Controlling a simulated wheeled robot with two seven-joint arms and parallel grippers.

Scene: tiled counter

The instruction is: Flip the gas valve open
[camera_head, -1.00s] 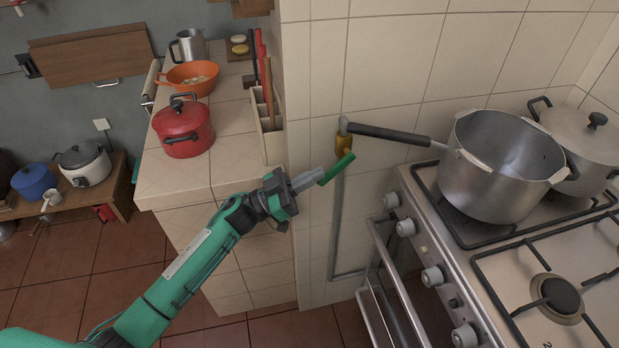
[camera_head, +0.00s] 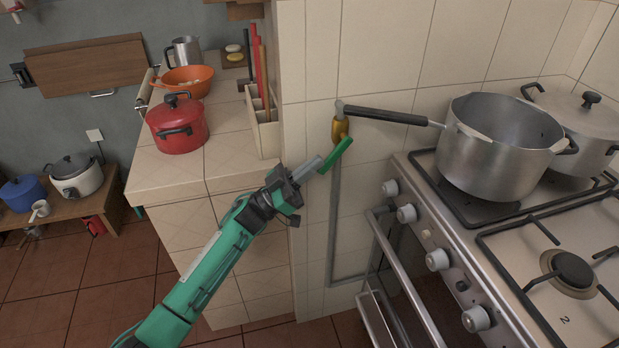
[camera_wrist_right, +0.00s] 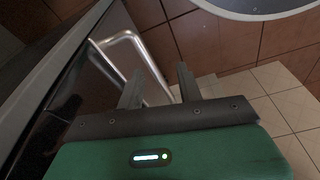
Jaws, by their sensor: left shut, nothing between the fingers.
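The gas valve has a brass-yellow body (camera_head: 340,130) on a grey pipe at the tiled wall, left of the stove. Its green lever (camera_head: 338,153) slants from lower left to upper right, just below the body. My left gripper (camera_head: 314,164) is shut and empty. Its fingertips are at the left side of the lever's lower part; I cannot tell whether they touch it. My right gripper shows only in the right wrist view (camera_wrist_right: 160,85), with its two fingers apart and nothing between them, away from the valve.
A large pot (camera_head: 490,155) stands on the stove (camera_head: 440,205), its long dark handle (camera_head: 385,115) reaching over near the valve. A tiled counter (camera_head: 165,182) with a red pot (camera_head: 177,125) and an orange pan (camera_head: 187,80) is at left. A metal bar handle (camera_wrist_right: 138,55) is near my right gripper.

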